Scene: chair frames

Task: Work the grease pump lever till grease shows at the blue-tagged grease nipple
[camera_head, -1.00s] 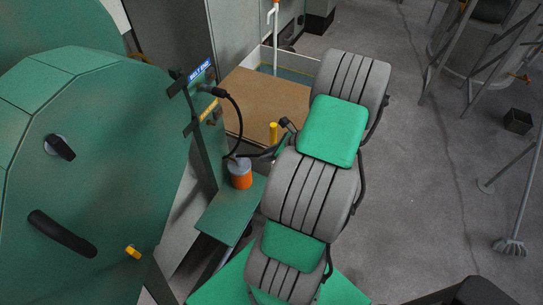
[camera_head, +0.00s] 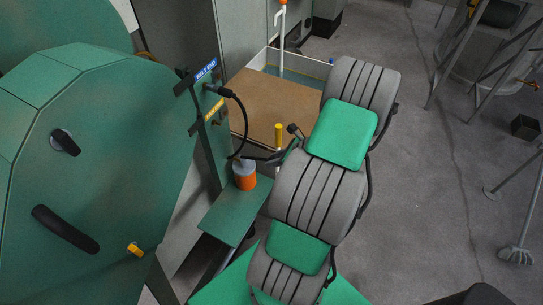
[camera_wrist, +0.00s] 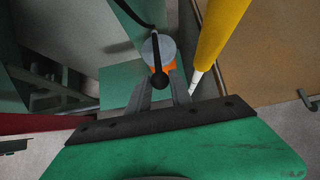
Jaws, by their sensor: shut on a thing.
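The grease pump (camera_head: 244,177), an orange pot with a grey cap, stands on a green shelf beside the green machine. In the wrist view its cap (camera_wrist: 158,48) shows from above. The black pump lever with its ball knob (camera_wrist: 157,81) points toward me. My gripper (camera_wrist: 162,88) is shut on this lever, with the knob between the fingers; in the head view the fingers are mostly hidden by my arm. A black hose (camera_head: 243,118) runs from the pump up to a fitting (camera_head: 222,91) under the blue tag (camera_head: 206,70). Any grease there is too small to tell.
A yellow-topped post (camera_wrist: 217,38) stands close to the right of my gripper. A yellow tag (camera_head: 214,108) sits below the blue one. A brown board (camera_head: 262,98) lies behind.

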